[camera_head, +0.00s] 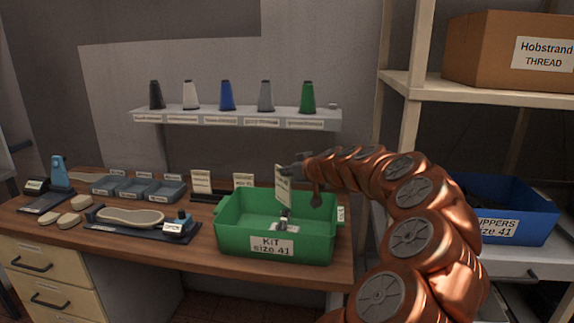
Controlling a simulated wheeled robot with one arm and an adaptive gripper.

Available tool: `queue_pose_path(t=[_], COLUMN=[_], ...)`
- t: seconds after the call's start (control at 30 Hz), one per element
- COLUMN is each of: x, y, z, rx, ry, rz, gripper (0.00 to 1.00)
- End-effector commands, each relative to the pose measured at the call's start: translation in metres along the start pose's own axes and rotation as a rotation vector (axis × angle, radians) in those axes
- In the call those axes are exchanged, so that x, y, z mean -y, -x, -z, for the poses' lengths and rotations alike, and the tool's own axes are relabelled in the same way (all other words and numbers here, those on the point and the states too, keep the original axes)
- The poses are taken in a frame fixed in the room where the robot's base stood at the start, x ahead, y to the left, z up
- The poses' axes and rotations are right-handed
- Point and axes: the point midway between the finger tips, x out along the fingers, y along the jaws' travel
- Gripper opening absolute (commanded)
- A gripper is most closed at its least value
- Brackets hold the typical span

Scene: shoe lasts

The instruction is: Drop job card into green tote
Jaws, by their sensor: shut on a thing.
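The green tote (232,239), labelled "KIT size 41", stands on the right end of the wooden workbench. My gripper (287,172) is above the tote's back right part. It is shut on a pale job card (282,187), which hangs upright with its lower end near or below the level of the tote's rim. The print on the card is too small to read. A small grey and white item (284,222) shows inside the tote below the card; I cannot tell what it is.
Two more upright cards (201,182) stand in a dark holder left of the tote. A tray with a sole shape (130,217) and small grey bins (138,188) lie further left. A shelf with coloured thread cones (227,96) is behind. A blue bin (515,210) sits on the right rack.

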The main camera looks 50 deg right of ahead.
Motion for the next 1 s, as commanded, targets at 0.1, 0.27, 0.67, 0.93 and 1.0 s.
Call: queue_pose_path(t=[0.1, 0.27, 0.67, 0.93, 1.0], x=[0.0010, 0.0024, 0.0023, 0.0023, 0.0022], y=[-0.0024, -0.0038, -0.0037, -0.0037, -0.0034], z=[-0.0050, -0.0065, -0.0063, -0.0063, -0.0063], rx=[0.000, 0.000, 0.000, 0.000, 0.000], ry=[-0.001, 0.000, 0.001, 0.001, 0.001], rz=[0.002, 0.004, 0.003, 0.003, 0.003], gripper=[0.00, 0.00, 0.30, 0.37, 0.37])
